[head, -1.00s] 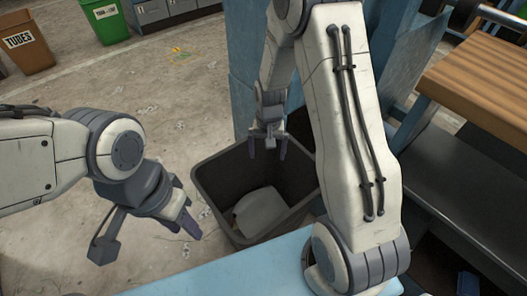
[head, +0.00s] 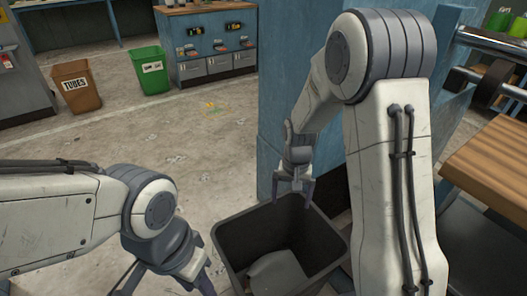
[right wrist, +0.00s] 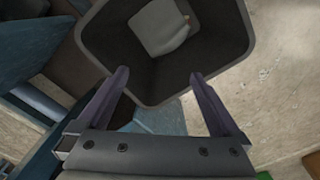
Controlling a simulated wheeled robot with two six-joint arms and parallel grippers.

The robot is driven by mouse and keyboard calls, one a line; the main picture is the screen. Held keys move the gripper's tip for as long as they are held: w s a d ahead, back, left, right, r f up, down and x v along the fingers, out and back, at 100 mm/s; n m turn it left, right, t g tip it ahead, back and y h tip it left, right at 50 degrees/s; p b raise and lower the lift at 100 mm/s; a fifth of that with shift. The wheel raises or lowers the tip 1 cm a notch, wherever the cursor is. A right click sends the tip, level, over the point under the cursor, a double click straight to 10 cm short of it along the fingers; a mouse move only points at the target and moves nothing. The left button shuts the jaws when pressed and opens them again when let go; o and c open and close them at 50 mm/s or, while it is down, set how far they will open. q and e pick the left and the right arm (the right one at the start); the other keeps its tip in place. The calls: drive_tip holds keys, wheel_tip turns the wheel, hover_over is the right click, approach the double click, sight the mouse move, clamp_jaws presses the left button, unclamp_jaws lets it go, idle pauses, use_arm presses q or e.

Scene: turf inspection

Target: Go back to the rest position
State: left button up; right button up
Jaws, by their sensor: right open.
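My right gripper (head: 294,190) is open and empty, pointing down over the back rim of a dark grey bin. In the right wrist view its two fingers (right wrist: 158,85) are spread apart with nothing between them. My left gripper (head: 205,290) is at the bottom left of the head view, left of the bin, partly cut off by the frame's lower edge; its fingers are too hidden to tell whether they are open.
The dark bin (head: 232,240) holds a pale grey object (head: 278,274), also visible in the right wrist view (right wrist: 160,26). A blue pillar (head: 283,85) stands right behind the bin. A wooden-topped bench (head: 490,165) is at the right. Brown (head: 76,88) and green (head: 150,70) bins stand far back; open floor lies between.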

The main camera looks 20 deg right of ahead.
drive_tip(key=s+a+r+n, duration=0.5)
drive_tip(key=s+a+r, duration=0.2)
drive_tip(key=s+a, duration=0.3)
drive_tip(key=s+a+r+n+y, duration=0.1)
drive_tip(key=s+a+r+n, duration=0.1)
drive_tip(key=s+n, duration=0.35)
drive_tip(key=s+a+r+n, duration=0.2)
drive_tip(key=s, duration=0.6)
wheel_tip(320, 180, up, 27)
drive_tip(key=p, duration=2.7)
drive_tip(key=shift+s+a, duration=0.15)
drive_tip(key=shift+s, duration=0.05)
drive_tip(key=shift+r+m, duration=0.1)
drive_tip(key=shift+m, duration=0.15)
